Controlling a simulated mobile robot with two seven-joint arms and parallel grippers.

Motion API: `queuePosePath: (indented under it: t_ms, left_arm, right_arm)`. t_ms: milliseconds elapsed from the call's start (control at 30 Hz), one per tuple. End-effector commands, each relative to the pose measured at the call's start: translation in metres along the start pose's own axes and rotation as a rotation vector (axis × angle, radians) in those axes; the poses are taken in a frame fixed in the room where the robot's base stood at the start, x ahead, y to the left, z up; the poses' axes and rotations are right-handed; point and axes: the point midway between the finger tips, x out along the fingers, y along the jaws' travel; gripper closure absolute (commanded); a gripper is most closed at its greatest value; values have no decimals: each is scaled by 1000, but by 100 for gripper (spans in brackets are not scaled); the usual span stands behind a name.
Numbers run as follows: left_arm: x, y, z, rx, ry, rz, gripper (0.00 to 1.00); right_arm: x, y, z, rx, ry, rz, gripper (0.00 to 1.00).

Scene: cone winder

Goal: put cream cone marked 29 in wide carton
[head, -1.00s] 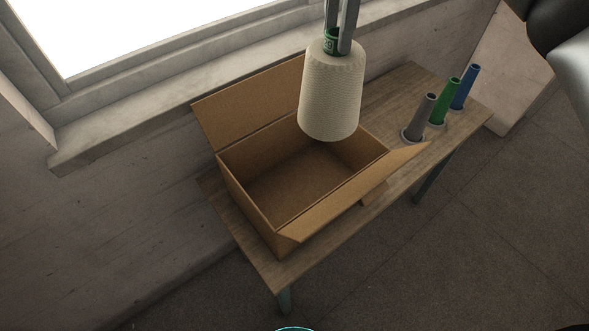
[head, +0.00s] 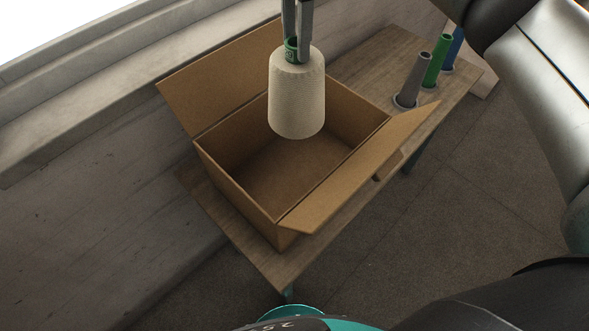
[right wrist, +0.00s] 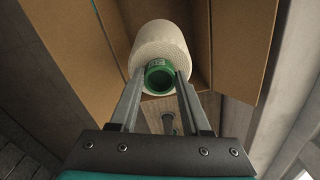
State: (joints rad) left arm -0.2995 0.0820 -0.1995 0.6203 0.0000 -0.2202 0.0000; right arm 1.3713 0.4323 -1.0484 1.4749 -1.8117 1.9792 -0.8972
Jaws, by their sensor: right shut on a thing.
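The cream cone (head: 297,100) hangs upright in the head view, its narrow green-tubed end at the top. My right gripper (head: 297,45) is shut on the green tube at that end. The wide carton (head: 235,198) stands open on a wooden bench, with its flaps spread and its bare floor showing. The cone appears over the carton's opening, toward its far side. In the right wrist view, the cone (right wrist: 160,45) sits between the fingers of my right gripper (right wrist: 160,85), with the carton (right wrist: 65,50) around it. The marking on the tube is too small to read. My left gripper is out of view.
The wooden bench (head: 372,55) carries a grey tube (head: 413,80), a green tube (head: 437,60) and a blue tube (head: 455,48) upright, right of the carton. A wall and window ledge run behind the bench. The floor in front is clear.

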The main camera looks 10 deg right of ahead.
Motion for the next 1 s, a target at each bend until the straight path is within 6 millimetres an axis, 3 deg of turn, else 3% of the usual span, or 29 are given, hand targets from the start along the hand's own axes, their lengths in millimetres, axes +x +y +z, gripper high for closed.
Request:
queuePosePath:
  t_ms: [233, 700, 1000]
  left_arm:
    - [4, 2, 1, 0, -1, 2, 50]
    - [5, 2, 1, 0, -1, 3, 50]
    - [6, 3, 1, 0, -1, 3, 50]
  right_arm:
    - [28, 0, 0, 1, -1, 1, 100]
    - [143, 0, 0, 0, -1, 1, 100]
    - [168, 0, 0, 0, -1, -3, 100]
